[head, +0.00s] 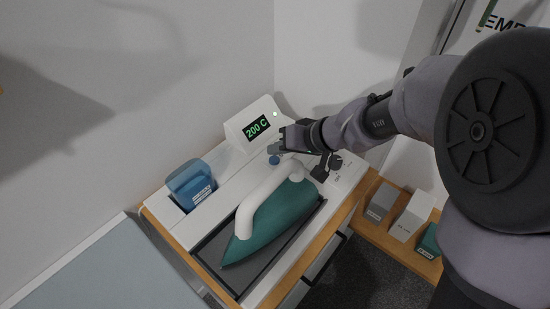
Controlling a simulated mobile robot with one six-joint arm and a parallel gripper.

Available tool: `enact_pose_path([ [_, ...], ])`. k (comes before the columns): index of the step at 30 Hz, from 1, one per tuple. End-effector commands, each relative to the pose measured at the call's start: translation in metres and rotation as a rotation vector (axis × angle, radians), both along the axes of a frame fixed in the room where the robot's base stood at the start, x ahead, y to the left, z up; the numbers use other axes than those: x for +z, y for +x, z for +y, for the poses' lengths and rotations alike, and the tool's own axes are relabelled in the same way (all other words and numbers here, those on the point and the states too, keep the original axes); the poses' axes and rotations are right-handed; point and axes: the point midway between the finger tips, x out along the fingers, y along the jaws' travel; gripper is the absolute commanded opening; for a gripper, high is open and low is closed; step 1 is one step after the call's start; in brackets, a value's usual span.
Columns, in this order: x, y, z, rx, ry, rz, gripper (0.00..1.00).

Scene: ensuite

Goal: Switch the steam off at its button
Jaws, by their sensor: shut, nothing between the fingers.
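A steam station with a white housing (180,233) stands on a wooden-edged cabinet. Its tilted display (257,127) reads 200 C in green, and a small pale light (275,113) shows at the display's upper right. A small round blue button (274,160) is on the top of the housing, just below my fingertips in the picture. My gripper (276,148) is shut and empty, reaching in from the right. I cannot tell whether it touches the blue button. A teal iron (275,222) with a white handle rests on the dark plate in front.
A blue water container (191,184) sits at the station's left. A dark knob (335,161) and small lettering are at its right, partly beside my wrist. Several small boxes (411,216) stand on a wooden shelf at the right. Walls close in behind the station.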

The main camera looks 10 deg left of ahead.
Motion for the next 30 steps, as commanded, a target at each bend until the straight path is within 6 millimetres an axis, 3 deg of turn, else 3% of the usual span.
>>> enact_pose_path([
  [5,-0.0093,0.0001,0.0,0.001,0.0,-0.001,0.0],
  [30,-0.0117,0.0,-0.0001,0.0,0.0,0.0,0.0],
])
